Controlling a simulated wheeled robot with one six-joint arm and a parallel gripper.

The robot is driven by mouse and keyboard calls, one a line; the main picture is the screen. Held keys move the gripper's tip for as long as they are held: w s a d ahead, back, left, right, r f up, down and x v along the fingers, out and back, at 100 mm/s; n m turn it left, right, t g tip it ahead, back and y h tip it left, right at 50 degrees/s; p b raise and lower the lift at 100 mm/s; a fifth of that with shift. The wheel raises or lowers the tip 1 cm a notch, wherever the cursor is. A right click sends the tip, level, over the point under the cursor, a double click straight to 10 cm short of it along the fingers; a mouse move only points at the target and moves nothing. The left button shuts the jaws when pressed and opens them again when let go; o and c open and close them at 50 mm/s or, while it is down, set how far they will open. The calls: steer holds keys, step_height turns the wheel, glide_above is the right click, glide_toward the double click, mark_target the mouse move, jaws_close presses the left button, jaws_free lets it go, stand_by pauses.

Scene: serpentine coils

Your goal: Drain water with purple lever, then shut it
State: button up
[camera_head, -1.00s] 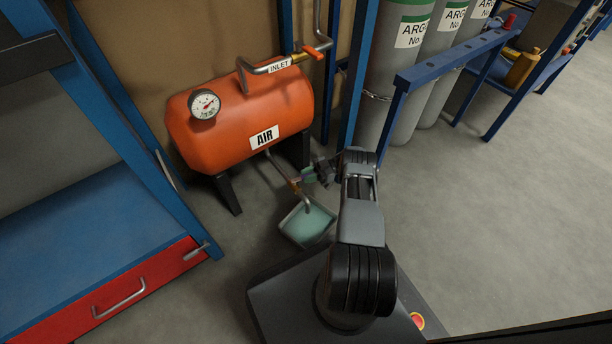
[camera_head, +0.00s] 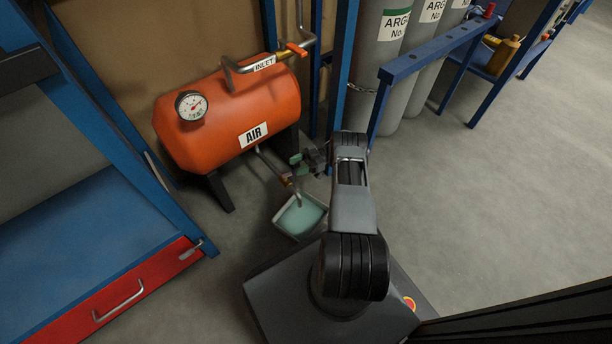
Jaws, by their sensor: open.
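The orange air tank (camera_head: 228,112) stands on dark legs at the left, with a gauge on its end. A thin drain pipe (camera_head: 270,163) runs down from its underside to a brass-coloured valve (camera_head: 284,181) and a spout over a square tray (camera_head: 286,234). Teal water (camera_head: 300,215) lies in the tray. My gripper (camera_head: 299,161) is open beside the valve, at its upper right. A small green part shows by the fingers. I cannot make out a purple lever; it is hidden or too small. Contact between gripper and valve cannot be told.
An inlet pipe with an orange handle (camera_head: 297,49) tops the tank. Grey argon cylinders (camera_head: 382,60) stand behind a blue rail (camera_head: 430,52). A blue bench with a red drawer (camera_head: 125,297) is at left. The floor at right is clear.

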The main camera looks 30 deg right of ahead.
steer(key=s+a+r+p, duration=0.3)
steer(key=s+r+p, duration=0.5)
steer(key=s, duration=0.5)
steer(key=shift+a+r, duration=0.35)
steer(key=shift+r, duration=0.3)
steer(key=shift+c, duration=0.5)
